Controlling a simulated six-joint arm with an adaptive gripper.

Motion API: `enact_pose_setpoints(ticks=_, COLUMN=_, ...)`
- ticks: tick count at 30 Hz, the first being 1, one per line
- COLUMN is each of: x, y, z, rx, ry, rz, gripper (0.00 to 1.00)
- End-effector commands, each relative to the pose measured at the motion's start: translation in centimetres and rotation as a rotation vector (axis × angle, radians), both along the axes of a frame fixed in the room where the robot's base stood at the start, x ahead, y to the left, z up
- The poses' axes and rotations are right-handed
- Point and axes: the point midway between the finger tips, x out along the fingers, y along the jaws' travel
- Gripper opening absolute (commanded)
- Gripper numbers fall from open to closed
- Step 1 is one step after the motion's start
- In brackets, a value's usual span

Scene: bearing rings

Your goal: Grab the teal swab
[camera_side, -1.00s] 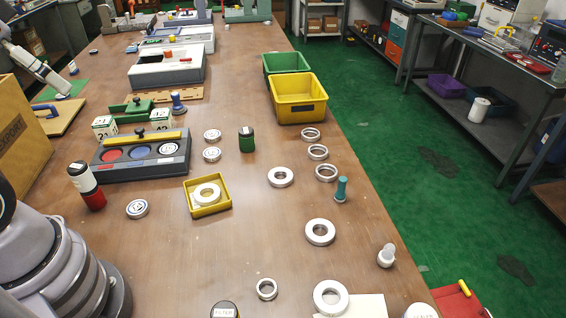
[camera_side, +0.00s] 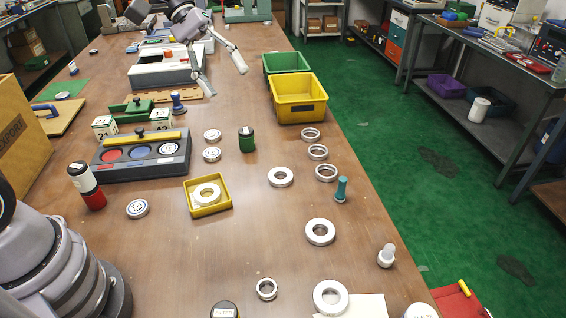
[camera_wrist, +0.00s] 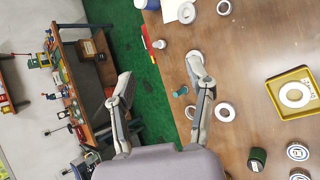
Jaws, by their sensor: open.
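The teal swab (camera_side: 341,189) stands upright on the table near its right edge, just below a white ring. It also shows in the wrist view (camera_wrist: 181,91), between my fingers in the picture and nearer the right one. My gripper (camera_side: 224,79) is open and empty in the side view, raised over the far part of the table near the white-and-grey machine. It is well away from the swab. In the wrist view the two fingers (camera_wrist: 160,66) are spread wide.
Several rings lie near the swab, including one beside it (camera_side: 326,172) and one below it (camera_side: 320,232). A white-topped swab (camera_side: 386,256) stands nearer the front. The yellow bin (camera_side: 298,112) and green bin (camera_side: 283,62) stand farther back. The table's right edge is close.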

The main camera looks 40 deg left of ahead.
Motion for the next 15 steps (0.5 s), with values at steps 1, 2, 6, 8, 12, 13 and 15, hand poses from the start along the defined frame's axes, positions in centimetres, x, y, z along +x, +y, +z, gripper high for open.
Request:
enact_pose_setpoints(ticks=1, x=2.2, y=-1.1, z=-1.6, rx=-0.071, ry=0.08, rz=0.041, gripper=0.54)
enact_pose_setpoints(ticks=2, x=3.5, y=-1.7, z=-2.4, rx=-0.114, ry=0.12, rz=0.069, gripper=0.54)
enact_pose_setpoints(ticks=6, x=9.1, y=-4.3, z=-6.9, rx=-0.313, ry=0.302, rz=0.206, gripper=0.54)
enact_pose_setpoints(ticks=8, x=11.4, y=-5.1, z=-9.2, rx=-0.395, ry=0.375, rz=0.27, gripper=0.54)
enact_pose_setpoints(ticks=12, x=15.9, y=-6.4, z=-15.9, rx=-0.58, ry=0.533, rz=0.432, gripper=0.54)
enact_pose_setpoints(ticks=13, x=16.8, y=-6.5, z=-17.4, rx=-0.618, ry=0.563, rz=0.468, gripper=0.54)
enact_pose_setpoints(ticks=15, x=18.3, y=-6.6, z=-21.2, rx=-0.702, ry=0.627, rz=0.553, gripper=0.54)
